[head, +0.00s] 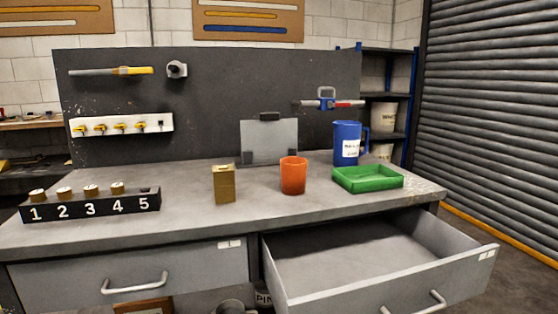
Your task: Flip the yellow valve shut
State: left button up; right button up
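A short horizontal pipe piece (90,72) is on the upper left of the dark back panel. A flat yellow lever (135,70) lies along it, pointing right, roughly in line with the pipe; this looks like the yellow valve. On the panel's right side is another pipe fitting (325,103) with a red lever end and a blue-grey bracket around its middle. Neither of my grippers shows in the head view.
The grey bench (190,215) holds a numbered block (90,206), brass tin (224,184), orange cup (293,176), clear board (268,140), blue jug (347,143) and green tray (368,179). An open drawer (380,275) juts forward at right. A white key rack (122,125) hangs below the yellow lever.

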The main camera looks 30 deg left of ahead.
aim_at(137, 71)
jog(key=u, duration=1.7)
jog(key=i+j, duration=0.15)
jog(key=j, duration=0.2)
jog(key=i+j, duration=0.2)
jog(key=j, duration=0.15)
jog(key=i+j, duration=0.15)
jog(key=j, duration=0.25)
jog(key=i+j, duration=0.2)
jog(key=j, duration=0.15)
jog(key=z, duration=0.05)
